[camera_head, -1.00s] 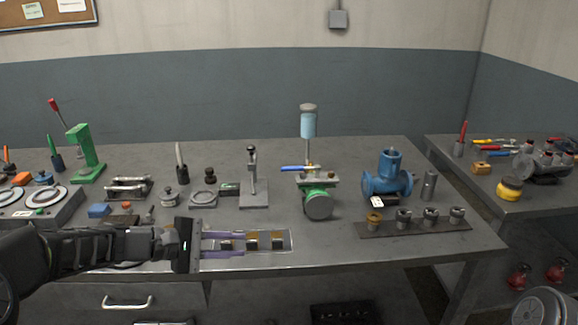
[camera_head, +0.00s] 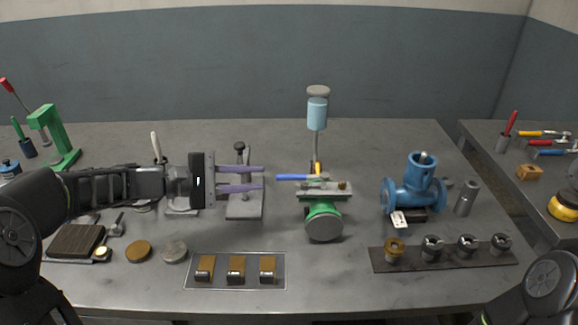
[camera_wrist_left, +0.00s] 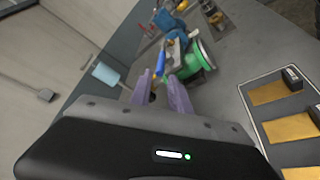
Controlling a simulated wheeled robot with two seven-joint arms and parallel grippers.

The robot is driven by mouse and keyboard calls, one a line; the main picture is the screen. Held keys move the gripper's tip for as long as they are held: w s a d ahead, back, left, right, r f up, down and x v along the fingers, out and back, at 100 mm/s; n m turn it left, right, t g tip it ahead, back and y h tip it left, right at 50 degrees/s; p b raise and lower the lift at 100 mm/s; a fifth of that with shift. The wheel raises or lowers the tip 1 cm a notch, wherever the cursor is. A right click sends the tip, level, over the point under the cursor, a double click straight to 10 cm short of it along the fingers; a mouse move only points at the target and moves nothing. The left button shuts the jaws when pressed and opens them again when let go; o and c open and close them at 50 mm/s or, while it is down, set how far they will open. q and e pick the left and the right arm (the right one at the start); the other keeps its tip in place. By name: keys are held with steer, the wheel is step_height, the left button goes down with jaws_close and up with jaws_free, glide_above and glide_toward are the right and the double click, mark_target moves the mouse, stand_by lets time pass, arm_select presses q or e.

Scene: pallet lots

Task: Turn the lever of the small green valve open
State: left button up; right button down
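The small green valve (camera_head: 324,222) stands on the bench in the middle of the head view, with a grey top flange. Its lever has a blue grip (camera_head: 293,177) pointing left above the flange. My left gripper (camera_head: 263,178) is open, its two purple fingers pointing right, with the tips just left of the lever's end and apart from it. In the left wrist view the valve (camera_wrist_left: 196,58) and the blue lever (camera_wrist_left: 160,62) show beyond the open fingers (camera_wrist_left: 160,75). My right gripper is not in view; only part of my right arm shows at the lower right.
A light-blue cylinder on a thin stem (camera_head: 317,112) rises behind the valve. A blue flanged valve (camera_head: 414,190) stands to the right, behind a strip of fittings (camera_head: 440,256). A tray with several brown-topped blocks (camera_head: 236,284) lies in front. A grey clamp stand (camera_head: 244,207) is below my left fingers.

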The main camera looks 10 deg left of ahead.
mark_target(276, 178)
arm_select(q)
steer(key=shift+s, duration=0.2)
steer(key=shift+p+x, duration=0.45)
steer(key=shift+x, duration=3.5)
steer(key=shift+c, duration=0.2)
jaws_close()
